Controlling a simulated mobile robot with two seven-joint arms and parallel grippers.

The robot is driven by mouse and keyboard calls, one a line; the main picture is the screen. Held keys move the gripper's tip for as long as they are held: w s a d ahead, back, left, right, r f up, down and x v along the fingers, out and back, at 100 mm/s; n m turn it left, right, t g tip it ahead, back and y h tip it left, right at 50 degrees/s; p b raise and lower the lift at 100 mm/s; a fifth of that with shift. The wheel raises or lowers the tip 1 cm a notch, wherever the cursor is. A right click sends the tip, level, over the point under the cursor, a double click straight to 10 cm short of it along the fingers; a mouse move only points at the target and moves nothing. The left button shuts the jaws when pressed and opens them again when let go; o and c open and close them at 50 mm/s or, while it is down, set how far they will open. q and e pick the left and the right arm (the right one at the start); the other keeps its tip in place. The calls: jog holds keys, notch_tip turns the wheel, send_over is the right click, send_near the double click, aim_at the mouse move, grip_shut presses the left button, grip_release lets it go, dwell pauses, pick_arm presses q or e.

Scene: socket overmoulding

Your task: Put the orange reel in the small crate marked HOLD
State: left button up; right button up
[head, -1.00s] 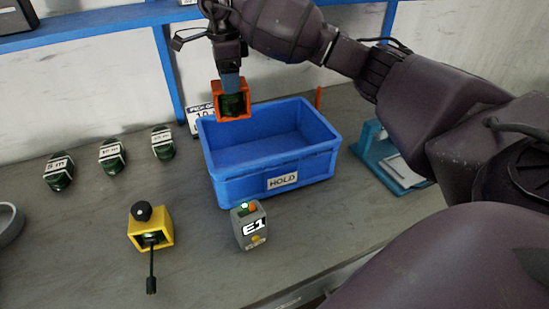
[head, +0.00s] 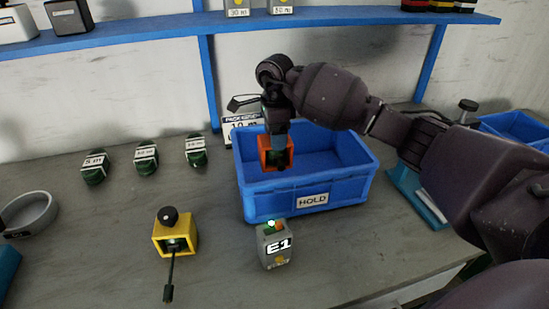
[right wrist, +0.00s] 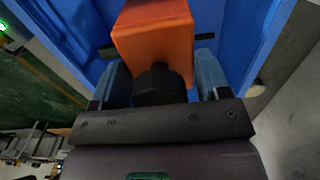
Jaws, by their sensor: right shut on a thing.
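The orange reel (head: 265,152) is a square orange frame with a dark green core. My right gripper (head: 279,142) is shut on it from above. In the right wrist view the orange reel (right wrist: 153,35) sits ahead of the fingers, with its black knob (right wrist: 160,85) between them. The blue crate marked HOLD (head: 345,189) stands on the bench, and the reel is over or inside its left part. I cannot tell whether it touches the crate floor. In the right wrist view blue crate walls (right wrist: 248,40) lie around the reel. My left gripper is not in view.
A yellow reel (head: 175,234) with a black knob and a grey E1 device (head: 273,246) stand in front of the crate. Several dark green labelled reels (head: 146,158) lie to the left. A blue shelf (head: 330,20) runs behind.

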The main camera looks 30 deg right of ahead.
aim_at(275, 157)
notch_tip(275, 157, down, 3)
jog(key=shift+f, duration=0.2)
notch_tip(275, 157, down, 4)
jog(key=shift+b, duration=0.45)
jog(key=shift+f, duration=0.15)
jog(key=o, duration=1.4)
jog(key=shift+f, duration=0.1)
jog(key=shift+o, duration=0.4)
